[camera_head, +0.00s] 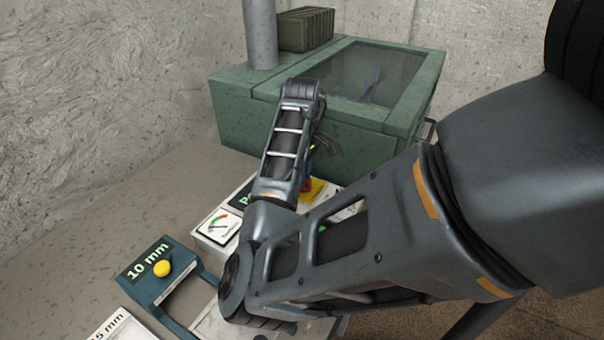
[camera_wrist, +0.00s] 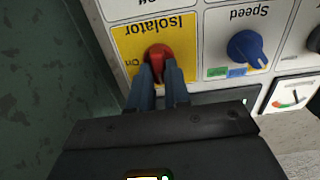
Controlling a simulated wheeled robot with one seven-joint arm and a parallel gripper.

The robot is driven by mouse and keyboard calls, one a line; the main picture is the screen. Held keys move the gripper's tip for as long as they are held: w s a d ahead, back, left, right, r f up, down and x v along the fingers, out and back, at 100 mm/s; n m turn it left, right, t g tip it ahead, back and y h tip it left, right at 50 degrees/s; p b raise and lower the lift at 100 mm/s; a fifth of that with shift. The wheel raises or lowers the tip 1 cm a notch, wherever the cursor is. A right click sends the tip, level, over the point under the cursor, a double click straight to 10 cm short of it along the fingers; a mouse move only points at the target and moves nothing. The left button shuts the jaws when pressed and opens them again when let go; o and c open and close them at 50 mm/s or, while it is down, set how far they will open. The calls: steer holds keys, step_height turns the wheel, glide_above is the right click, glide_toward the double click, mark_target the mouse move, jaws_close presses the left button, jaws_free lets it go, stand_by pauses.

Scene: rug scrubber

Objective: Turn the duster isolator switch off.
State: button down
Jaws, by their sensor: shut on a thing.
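The isolator switch is a red rotary knob (camera_wrist: 157,56) on a yellow plate (camera_wrist: 126,42) marked "Isolator", with "On" printed beside the knob; the lettering is upside down in the wrist view. My gripper (camera_wrist: 160,75) is shut on the red knob, one finger on each side of it. In the head view my arm covers most of the switch; a bit of the yellow plate (camera_head: 318,190) and of red shows beside the wrist. Part of the knob is hidden by the fingers.
A blue speed knob (camera_wrist: 247,48) sits beside the isolator plate, with a gauge (camera_head: 219,224) farther along the panel. A green cabinet with a glass top (camera_head: 240,120) stands right behind. A blue "10 mm" block with a yellow knob (camera_head: 162,268) is at the lower left.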

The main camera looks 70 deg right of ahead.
steer(key=shift+w+a, duration=0.1)
steer(key=c, duration=1.1)
jaws_free()
steer(key=shift+r, duration=3.85)
